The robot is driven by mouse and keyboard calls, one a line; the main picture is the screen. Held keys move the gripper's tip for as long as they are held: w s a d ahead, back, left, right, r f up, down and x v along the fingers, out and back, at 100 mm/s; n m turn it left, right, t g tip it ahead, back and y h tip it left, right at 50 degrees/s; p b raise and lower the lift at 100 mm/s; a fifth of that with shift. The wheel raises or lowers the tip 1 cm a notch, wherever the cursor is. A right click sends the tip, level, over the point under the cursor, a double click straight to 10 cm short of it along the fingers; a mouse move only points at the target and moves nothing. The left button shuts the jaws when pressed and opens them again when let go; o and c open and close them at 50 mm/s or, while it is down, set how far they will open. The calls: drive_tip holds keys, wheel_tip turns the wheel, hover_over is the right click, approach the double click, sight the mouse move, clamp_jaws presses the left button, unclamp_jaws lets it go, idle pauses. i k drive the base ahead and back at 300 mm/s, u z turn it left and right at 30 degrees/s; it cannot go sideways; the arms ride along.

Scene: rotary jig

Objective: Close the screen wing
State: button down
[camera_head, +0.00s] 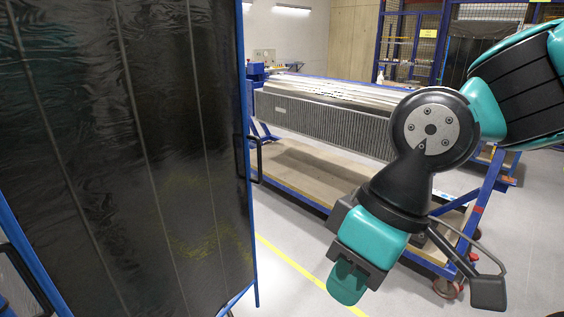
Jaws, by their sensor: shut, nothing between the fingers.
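The screen wing (150,150) is a tall panel of dark, glossy sheeting in a blue frame, and it fills the left of the view. Its right upright (246,150) stands nearly vertical. A black handle (257,160) juts from that upright. My arm comes in from the upper right and bends down at the middle right. My gripper (488,292) shows as dark links and a black tip at the lower right, partly hidden behind my wrist. It is shut and empty, well to the right of the panel and apart from it.
A blue-framed jig (330,195) with a wooden lower shelf and a long ribbed grey part (320,122) stands behind my arm. A yellow line (300,272) crosses the grey floor. Open floor lies between the panel and my wrist. Blue mesh fencing (415,45) stands at the back.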

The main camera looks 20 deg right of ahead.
sight(126, 179)
drive_tip(key=z, duration=0.4)
drive_tip(key=i, duration=0.95)
drive_tip(key=u, duration=0.2)
